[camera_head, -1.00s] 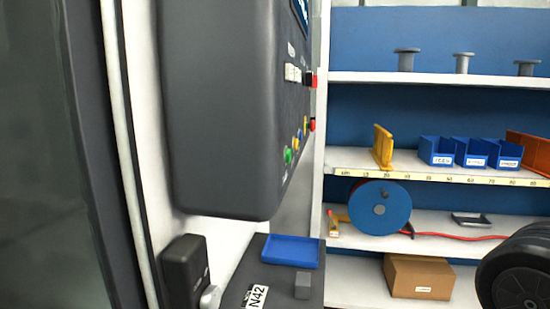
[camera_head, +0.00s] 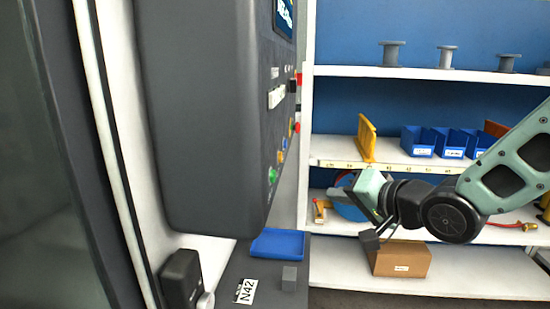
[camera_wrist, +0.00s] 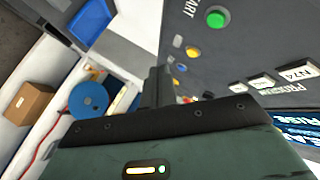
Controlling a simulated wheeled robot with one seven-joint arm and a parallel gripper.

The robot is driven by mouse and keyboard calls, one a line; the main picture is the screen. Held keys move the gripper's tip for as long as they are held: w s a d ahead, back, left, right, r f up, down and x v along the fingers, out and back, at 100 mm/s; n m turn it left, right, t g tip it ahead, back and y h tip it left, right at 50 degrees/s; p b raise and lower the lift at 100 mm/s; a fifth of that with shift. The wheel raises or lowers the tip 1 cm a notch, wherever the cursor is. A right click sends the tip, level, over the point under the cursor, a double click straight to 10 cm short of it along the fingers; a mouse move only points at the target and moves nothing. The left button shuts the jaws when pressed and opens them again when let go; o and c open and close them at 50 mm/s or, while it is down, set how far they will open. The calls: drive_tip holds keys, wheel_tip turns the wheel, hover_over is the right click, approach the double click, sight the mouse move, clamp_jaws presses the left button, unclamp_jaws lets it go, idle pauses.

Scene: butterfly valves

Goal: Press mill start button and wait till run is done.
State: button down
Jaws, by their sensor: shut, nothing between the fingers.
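The mill's dark control panel (camera_head: 205,110) hangs at centre left in the head view, seen nearly edge-on. Its green button (camera_head: 272,175) is at the panel's lower end, with yellow and red ones above it. In the wrist view the green button (camera_wrist: 216,18) is at the top, next to lettering ending in "ART". My gripper (camera_head: 338,190) is to the right of the panel, apart from it, pointing left. In the wrist view its dark fingers (camera_wrist: 158,82) are together and empty, with the green button above and to their right.
A blue tray (camera_head: 278,244) lies on a grey ledge below the panel. Behind my arm stand shelves with blue bins (camera_head: 419,141), a yellow bracket (camera_head: 366,138) and a cardboard box (camera_head: 402,258). A screen (camera_head: 285,18) is at the panel's top.

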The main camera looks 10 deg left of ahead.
sight(273, 176)
drive_tip(key=shift+w+r+m+y, duration=0.2)
drive_tip(key=shift+w+r+y, duration=0.1)
drive_tip(key=shift+r, duration=0.3)
drive_tip(key=shift+w+r+m+y, duration=0.2)
drive_tip(key=shift+w+r, duration=0.1)
drive_tip(key=shift+r, duration=0.3)
drive_tip(key=shift+a, duration=0.15)
drive_tip(key=a+b, duration=0.3)
drive_tip(key=a, duration=0.5)
drive_tip(key=shift+w+a, duration=0.15)
drive_tip(key=shift+a, duration=0.15)
drive_tip(key=shift+a+b, duration=0.15)
drive_tip(key=shift+b, duration=0.25)
idle(0.7)
drive_tip(key=shift+a, duration=0.25)
